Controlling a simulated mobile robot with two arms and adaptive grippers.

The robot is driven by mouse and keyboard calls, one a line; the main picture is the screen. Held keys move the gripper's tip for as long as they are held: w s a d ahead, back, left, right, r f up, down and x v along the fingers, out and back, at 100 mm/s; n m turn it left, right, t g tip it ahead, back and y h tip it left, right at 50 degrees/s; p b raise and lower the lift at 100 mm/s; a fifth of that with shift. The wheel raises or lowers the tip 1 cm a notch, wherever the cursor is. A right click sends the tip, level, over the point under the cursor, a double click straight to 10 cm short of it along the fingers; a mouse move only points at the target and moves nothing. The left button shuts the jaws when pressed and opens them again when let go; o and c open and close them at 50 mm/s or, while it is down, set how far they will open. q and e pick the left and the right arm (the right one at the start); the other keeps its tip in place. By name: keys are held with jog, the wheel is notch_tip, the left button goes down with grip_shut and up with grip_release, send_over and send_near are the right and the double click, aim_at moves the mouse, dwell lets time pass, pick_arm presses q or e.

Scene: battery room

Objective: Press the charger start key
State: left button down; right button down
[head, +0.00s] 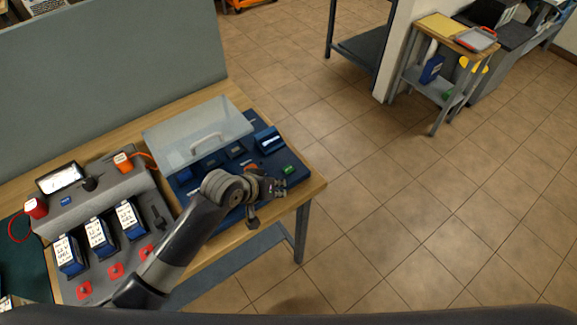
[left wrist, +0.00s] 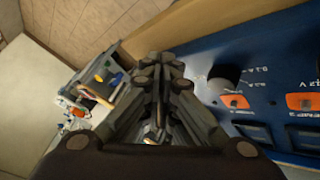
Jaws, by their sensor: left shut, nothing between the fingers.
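The blue charger (head: 262,165) stands at the right end of the wooden bench, with a clear handled lid (head: 198,135) over part of it. A small green key (head: 290,169) shows on its right side; I cannot read its label. My left gripper (head: 274,188) is shut and empty, over the charger's front right part, just in front of the green key. In the left wrist view the closed fingers (left wrist: 158,68) are beside the blue panel (left wrist: 270,65), which has a dark knob (left wrist: 224,86) and orange parts (left wrist: 235,101). The green key does not show there. My right gripper is out of view.
A grey rack (head: 100,203) with several blue battery packs (head: 100,236) and red tabs stands left of the charger. A grey partition (head: 110,55) rises behind the bench. The tiled floor (head: 400,210) to the right is clear up to a small cart (head: 440,85).

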pick_arm(q)
notch_tip(320, 180, up, 8)
jog(key=f+n, duration=0.1)
jog(key=n, duration=0.1)
send_over(286, 167)
jog(key=shift+r+t+h+p, duration=0.25)
jog(key=shift+t+h+p, duration=0.1)
jog(key=shift+t+h, duration=0.05)
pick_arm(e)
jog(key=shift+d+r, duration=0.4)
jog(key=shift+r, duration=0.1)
pick_arm(q)
jog(key=shift+f, duration=0.1)
